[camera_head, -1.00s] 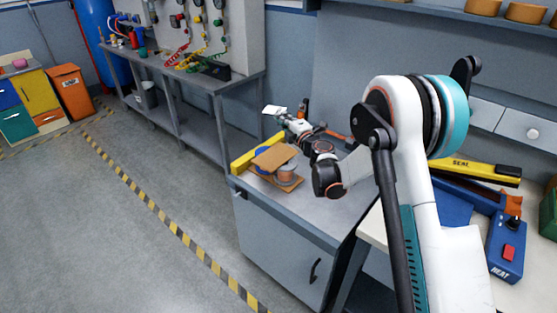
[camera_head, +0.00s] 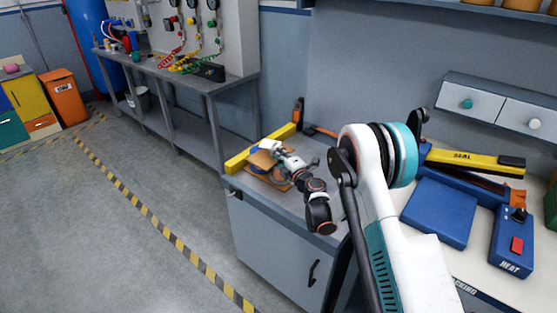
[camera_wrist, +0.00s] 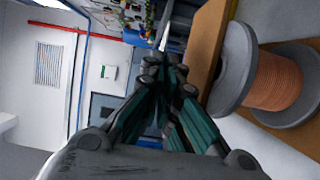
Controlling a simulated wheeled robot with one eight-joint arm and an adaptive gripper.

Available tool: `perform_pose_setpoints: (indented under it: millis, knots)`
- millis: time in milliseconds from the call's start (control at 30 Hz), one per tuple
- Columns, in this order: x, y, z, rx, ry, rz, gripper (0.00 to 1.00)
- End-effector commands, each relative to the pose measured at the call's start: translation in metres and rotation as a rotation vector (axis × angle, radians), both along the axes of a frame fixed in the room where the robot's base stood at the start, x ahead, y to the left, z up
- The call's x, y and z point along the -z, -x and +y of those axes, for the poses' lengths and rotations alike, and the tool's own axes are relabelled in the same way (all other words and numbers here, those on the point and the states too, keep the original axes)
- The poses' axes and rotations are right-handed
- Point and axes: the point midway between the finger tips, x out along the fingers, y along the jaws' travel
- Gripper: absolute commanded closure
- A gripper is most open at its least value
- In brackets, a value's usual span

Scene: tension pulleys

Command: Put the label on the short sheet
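My gripper (camera_head: 284,157) is over the left part of the grey cabinet top, close above the tan sheet (camera_head: 262,160). In the wrist view its fingertips (camera_wrist: 165,72) are together, and a thin pale sliver, seen edge-on, stands beyond them. In the head view a small white label (camera_head: 270,145) is at the gripper's tip. The wrist view shows a brown sheet (camera_wrist: 206,45) close to the right of the fingers, against a copper-wire spool (camera_wrist: 278,82). My gripper partly hides the sheets in the head view. I cannot tell whether the label touches the sheet.
A yellow bar (camera_head: 243,160) runs along the cabinet's back left edge. A dark bottle-like thing (camera_head: 298,112) stands at its far end. To the right, a bench carries a blue and yellow sealer (camera_head: 470,165). The cabinet top's front part is clear.

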Motion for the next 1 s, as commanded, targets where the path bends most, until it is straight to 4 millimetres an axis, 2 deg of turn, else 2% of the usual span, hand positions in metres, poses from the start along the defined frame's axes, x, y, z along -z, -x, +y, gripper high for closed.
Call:
perform_pose_setpoints:
  millis: [33,100,367,900,967,1000]
  knots:
    - [0.011,0.000,0.000,0.000,0.000,0.000,1.00]
    - [0.017,0.000,0.000,0.000,0.000,0.000,1.00]
    - [0.016,0.000,0.000,0.000,0.000,0.000,1.00]
    - [0.028,0.000,0.000,0.000,0.000,0.000,1.00]
    - [0.028,0.000,0.000,0.000,0.000,0.000,0.87]
    - [0.028,0.000,0.000,0.000,0.000,0.000,0.87]
